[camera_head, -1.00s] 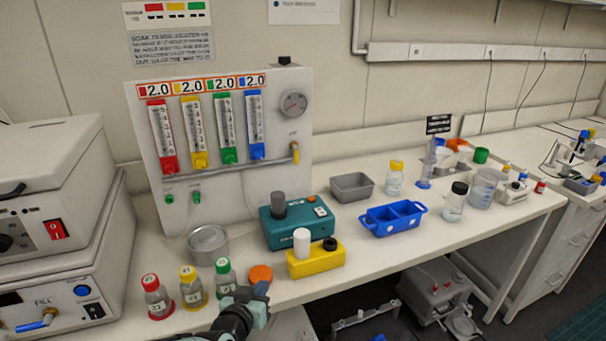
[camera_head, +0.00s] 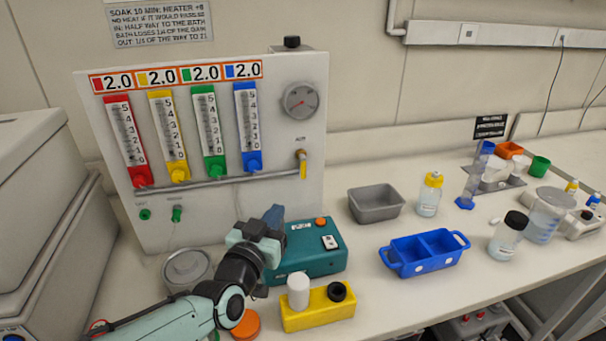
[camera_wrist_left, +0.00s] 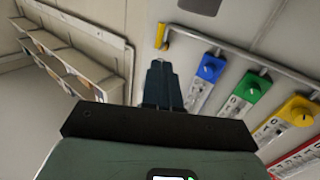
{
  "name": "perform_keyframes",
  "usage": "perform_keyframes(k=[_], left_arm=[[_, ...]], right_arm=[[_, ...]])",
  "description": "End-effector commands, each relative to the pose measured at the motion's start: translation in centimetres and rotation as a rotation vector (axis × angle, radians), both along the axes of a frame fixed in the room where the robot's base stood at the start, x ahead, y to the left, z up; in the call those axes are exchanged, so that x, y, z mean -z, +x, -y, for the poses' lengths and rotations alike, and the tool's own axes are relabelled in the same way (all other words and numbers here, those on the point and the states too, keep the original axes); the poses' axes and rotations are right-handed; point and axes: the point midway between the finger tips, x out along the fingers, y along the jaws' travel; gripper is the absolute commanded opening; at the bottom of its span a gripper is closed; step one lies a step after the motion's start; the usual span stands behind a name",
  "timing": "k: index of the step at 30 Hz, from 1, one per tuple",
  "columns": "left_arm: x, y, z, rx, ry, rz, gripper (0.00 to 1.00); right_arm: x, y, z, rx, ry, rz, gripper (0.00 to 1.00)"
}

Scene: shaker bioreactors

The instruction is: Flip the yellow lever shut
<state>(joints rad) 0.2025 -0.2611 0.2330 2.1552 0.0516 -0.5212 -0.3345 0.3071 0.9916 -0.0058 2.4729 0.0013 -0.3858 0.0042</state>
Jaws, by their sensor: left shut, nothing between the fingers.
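The yellow lever (camera_head: 303,168) hangs straight down from a brass valve at the right end of the grey pipe on the white panel (camera_head: 225,215). In the left wrist view the yellow lever (camera_wrist_left: 161,36) is just beyond the fingertips. My left gripper (camera_head: 273,214) is shut and empty, below and left of the lever and apart from it. It also shows in the left wrist view (camera_wrist_left: 159,66), its fingers together and pointing toward the panel. My right gripper is not in view.
A teal device (camera_head: 315,252) stands below the lever, with a yellow block (camera_head: 318,312) in front. A round metal tin (camera_head: 186,268) is behind my left arm. A grey tray (camera_head: 376,205) and a blue caddy (camera_head: 424,254) are to the right. Four coloured flow tubes line the panel.

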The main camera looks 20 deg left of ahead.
Motion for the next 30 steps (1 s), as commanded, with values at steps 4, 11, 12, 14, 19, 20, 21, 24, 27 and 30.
perform_keyframes(k=[4, 11, 12, 14, 19, 20, 21, 24, 27, 30], left_arm=[[0.0, 0.0, 0.0, 0.0, 0.0, 0.001, 0.0], [0.0, 0.5, 0.0, 0.001, 0.0, -0.001, 0.0], [0.0, 0.9, 0.0, 0.001, 0.0, -0.001, 0.0], [0.0, 1.6, 0.0, 0.001, 0.0, -0.002, 0.0], [0.0, 4.8, -0.2, 0.001, -0.002, -0.003, 0.0], [0.0, 5.5, -0.3, 0.0, -0.001, -0.002, 0.0], [-0.1, 6.4, -0.4, 0.001, -0.002, -0.002, 0.0], [-0.1, 8.5, -0.5, 0.001, -0.002, -0.002, 0.0], [-0.1, 10.4, -0.6, 0.0, -0.003, -0.002, 0.0], [-0.1, 12.0, -0.7, 0.0, -0.002, -0.001, 0.0]], right_arm=[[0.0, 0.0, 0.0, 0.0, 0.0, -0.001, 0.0], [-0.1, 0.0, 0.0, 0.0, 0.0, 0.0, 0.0], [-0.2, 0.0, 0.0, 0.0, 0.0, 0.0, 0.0], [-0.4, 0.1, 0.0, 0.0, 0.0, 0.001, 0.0], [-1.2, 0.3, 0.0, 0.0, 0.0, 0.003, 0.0], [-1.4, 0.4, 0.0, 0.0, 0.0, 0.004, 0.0], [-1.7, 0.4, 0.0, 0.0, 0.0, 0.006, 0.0], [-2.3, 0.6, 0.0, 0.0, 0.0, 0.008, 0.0], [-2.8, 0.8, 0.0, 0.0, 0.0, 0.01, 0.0], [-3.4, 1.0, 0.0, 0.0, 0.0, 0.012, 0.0]])
